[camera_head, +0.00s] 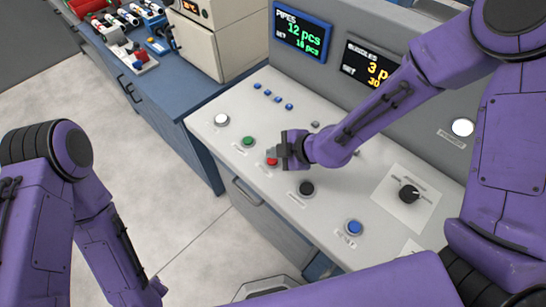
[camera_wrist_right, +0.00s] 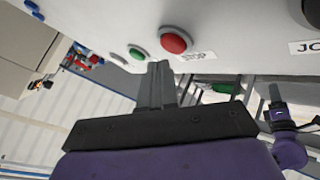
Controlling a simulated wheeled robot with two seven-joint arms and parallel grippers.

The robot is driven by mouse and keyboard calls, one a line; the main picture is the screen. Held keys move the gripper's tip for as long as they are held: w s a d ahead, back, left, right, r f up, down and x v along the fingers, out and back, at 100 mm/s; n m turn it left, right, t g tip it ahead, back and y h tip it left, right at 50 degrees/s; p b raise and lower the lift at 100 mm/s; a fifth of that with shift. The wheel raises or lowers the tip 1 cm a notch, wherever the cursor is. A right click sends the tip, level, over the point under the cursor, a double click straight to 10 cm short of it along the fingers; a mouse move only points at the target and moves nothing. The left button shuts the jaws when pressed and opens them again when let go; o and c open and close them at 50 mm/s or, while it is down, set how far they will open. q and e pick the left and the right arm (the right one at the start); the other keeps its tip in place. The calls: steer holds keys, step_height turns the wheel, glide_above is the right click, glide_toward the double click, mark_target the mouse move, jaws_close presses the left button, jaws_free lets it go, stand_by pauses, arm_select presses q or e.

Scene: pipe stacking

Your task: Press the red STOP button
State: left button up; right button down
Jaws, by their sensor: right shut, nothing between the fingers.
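The red STOP button (camera_head: 272,161) sits on the light grey control panel (camera_head: 240,125), between a green button and a black button. My right gripper (camera_head: 281,152) is shut and empty, right at the red button and partly covering it in the head view. In the right wrist view the red button (camera_wrist_right: 175,41) shows with its STOP label (camera_wrist_right: 197,55), just beyond the shut fingertips (camera_wrist_right: 160,66). I cannot tell whether the fingertips touch it. My left arm is at the lower left of the head view; its gripper is not in view.
The green button (camera_head: 248,141) is left of the red one, the black button (camera_head: 306,188) right of it. A white button (camera_head: 221,119), a blue button (camera_head: 354,227) and a rotary knob (camera_head: 409,193) share the panel. Two displays (camera_head: 302,33) stand behind. Floor is clear at left.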

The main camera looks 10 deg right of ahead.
mark_target(275, 162)
steer(key=shift+r+p, duration=2.4)
steer(key=shift+r, duration=0.2)
steer(key=shift+f, duration=0.1)
